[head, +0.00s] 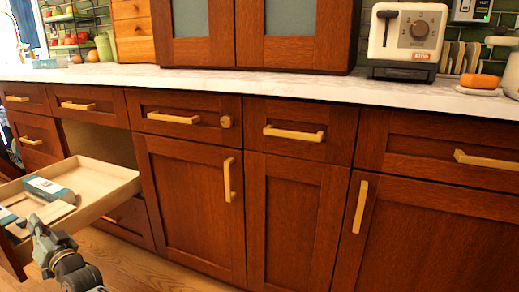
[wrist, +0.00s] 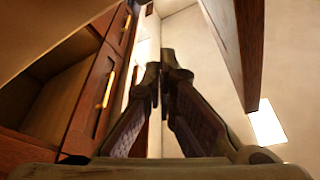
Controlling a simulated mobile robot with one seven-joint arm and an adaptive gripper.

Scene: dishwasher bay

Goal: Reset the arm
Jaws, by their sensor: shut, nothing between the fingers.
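My gripper (head: 38,228) is at the lower left of the head view, in front of the pulled-out drawer (head: 120,186). In the wrist view the two dark fingers of my gripper (wrist: 165,75) meet at their tips. They are shut with nothing between them. Part of my arm shows below the gripper in the head view; the rest is out of frame. The drawer has a pale wood inside and holds a teal and white box (head: 48,189) and other items partly hidden by the gripper.
Red-brown cabinets with brass handles (head: 227,180) run along the wall under a white counter (head: 250,86). A toaster (head: 406,42) and an orange sponge (head: 480,81) stand at the right. Wooden floor (head: 130,265) shows at the lower left. In the wrist view, a dark wood panel (wrist: 243,45) is close at the upper right.

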